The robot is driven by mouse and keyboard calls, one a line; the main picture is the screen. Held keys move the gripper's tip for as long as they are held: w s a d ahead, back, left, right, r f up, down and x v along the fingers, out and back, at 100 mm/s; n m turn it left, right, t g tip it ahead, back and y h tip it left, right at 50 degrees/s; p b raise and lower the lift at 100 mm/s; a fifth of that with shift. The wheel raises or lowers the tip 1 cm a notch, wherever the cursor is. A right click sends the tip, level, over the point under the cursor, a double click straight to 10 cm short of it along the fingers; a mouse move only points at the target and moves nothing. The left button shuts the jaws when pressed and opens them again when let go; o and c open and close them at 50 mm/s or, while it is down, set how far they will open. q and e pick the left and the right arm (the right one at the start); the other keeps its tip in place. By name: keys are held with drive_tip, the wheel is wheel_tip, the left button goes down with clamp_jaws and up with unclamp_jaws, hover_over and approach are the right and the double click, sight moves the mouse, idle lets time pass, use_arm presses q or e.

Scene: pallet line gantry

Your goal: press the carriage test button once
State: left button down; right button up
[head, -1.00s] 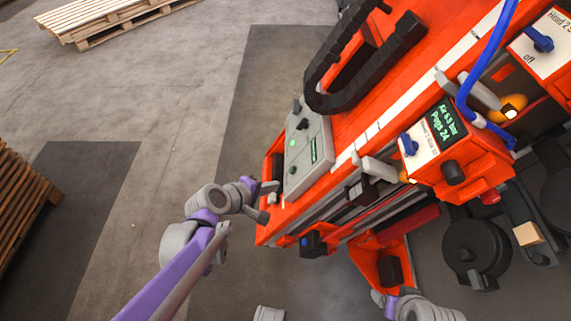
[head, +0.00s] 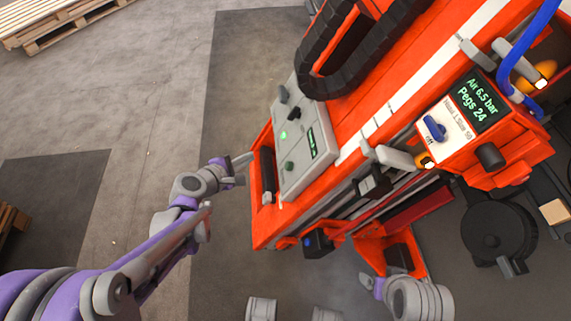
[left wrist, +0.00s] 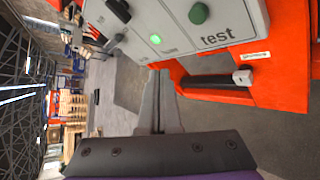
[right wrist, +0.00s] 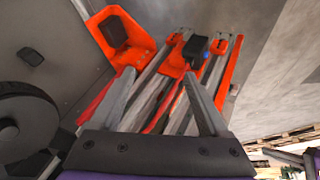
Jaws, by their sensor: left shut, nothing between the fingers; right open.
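The grey control box (head: 307,170) is mounted on the orange gantry. It carries a dark green button (head: 289,166), a lit green lamp (head: 284,135), a black knob and a small display. In the left wrist view the dark green button (left wrist: 199,13) sits near the word "test" at the top. My left gripper (head: 247,160) is shut and empty, left of the box and apart from the button. Its closed fingers (left wrist: 157,100) show below the box in the left wrist view. My right gripper (right wrist: 163,95) is open and empty, near the gantry's lower end.
A black cable chain (head: 325,75) curves above the box. A panel with a blue knob and a display reading "Air 6.5 bar, Pegs 24" (head: 478,98) stands right. An orange bracket (head: 402,252) is close to my right gripper. Grey floor is open left; a pallet (head: 50,20) lies beyond.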

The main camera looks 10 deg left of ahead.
sight(289, 166)
use_arm(q)
drive_tip(key=shift+d, duration=0.1)
drive_tip(key=w+d+f+b, duration=0.2)
drive_tip(key=d+f+b, duration=0.1)
drive_tip(key=d, duration=0.4)
drive_tip(key=shift+d+f+b, duration=0.15)
drive_tip(key=shift+f+b, duration=0.25)
drive_tip(key=shift+f, duration=0.15)
drive_tip(key=shift+w, duration=0.1)
idle(1.6)
drive_tip(key=shift+w+d+f, duration=0.1)
drive_tip(key=shift+d+f, duration=0.1)
drive_tip(key=shift+d, duration=0.15)
drive_tip(key=shift+w+d+f+b, duration=0.1)
drive_tip(key=shift+d+f+b, duration=0.15)
drive_tip(key=shift+d+b, duration=0.2)
idle(0.6)
drive_tip(key=shift+a, duration=0.1)
idle(0.4)
drive_tip(key=shift+s+a+r+p, duration=0.2)
drive_tip(key=shift+a+r+p, duration=0.3)
drive_tip(key=shift+a, duration=0.2)
